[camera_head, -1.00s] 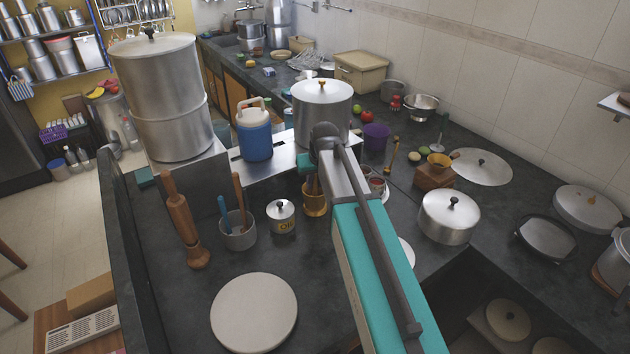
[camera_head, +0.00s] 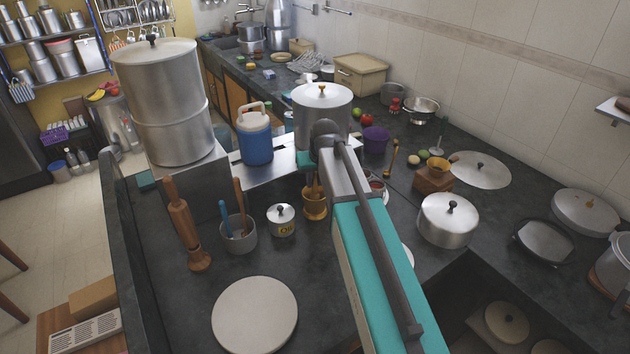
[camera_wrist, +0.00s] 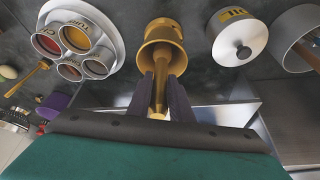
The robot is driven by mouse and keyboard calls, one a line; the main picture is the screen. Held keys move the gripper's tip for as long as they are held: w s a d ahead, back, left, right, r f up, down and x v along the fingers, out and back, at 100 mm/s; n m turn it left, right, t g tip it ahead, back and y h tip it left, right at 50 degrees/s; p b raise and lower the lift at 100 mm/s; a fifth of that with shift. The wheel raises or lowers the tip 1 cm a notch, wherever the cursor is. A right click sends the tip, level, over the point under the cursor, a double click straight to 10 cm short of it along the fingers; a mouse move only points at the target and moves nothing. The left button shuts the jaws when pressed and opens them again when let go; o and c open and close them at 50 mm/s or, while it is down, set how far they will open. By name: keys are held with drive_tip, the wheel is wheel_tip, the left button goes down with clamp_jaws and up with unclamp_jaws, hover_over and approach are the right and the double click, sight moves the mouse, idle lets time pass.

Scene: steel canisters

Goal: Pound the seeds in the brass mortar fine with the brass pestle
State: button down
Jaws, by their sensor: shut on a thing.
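The brass mortar (camera_head: 315,207) stands on the dark counter, partly hidden behind my arm in the head view. It also shows at the top middle of the wrist view (camera_wrist: 162,33). The brass pestle (camera_wrist: 158,103) is held between the two dark fingers of my gripper (camera_wrist: 162,88). Its far end reaches into the mortar's mouth. In the head view only a little of the pestle shows above the mortar rim. The seeds cannot be made out inside the mortar.
Close to the mortar stand a lidded oil canister (camera_head: 282,219), a grey utensil cup (camera_head: 240,236) and a round spice tray (camera_wrist: 110,20) with several small tins. A large lidded pot (camera_head: 322,115) stands behind. A pale round board (camera_head: 254,314) lies in front.

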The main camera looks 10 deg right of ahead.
drive_tip(key=shift+f, duration=0.2)
drive_tip(key=shift+f+b, duration=0.55)
drive_tip(key=shift+f, duration=0.5)
drive_tip(key=shift+r, duration=0.2)
drive_tip(key=shift+r+p, duration=0.7)
drive_tip(key=shift+r, duration=0.35)
drive_tip(key=shift+r, duration=0.1)
drive_tip(key=shift+r+p, duration=2.6)
drive_tip(key=shift+r, duration=1.8)
drive_tip(key=shift+s, duration=0.1)
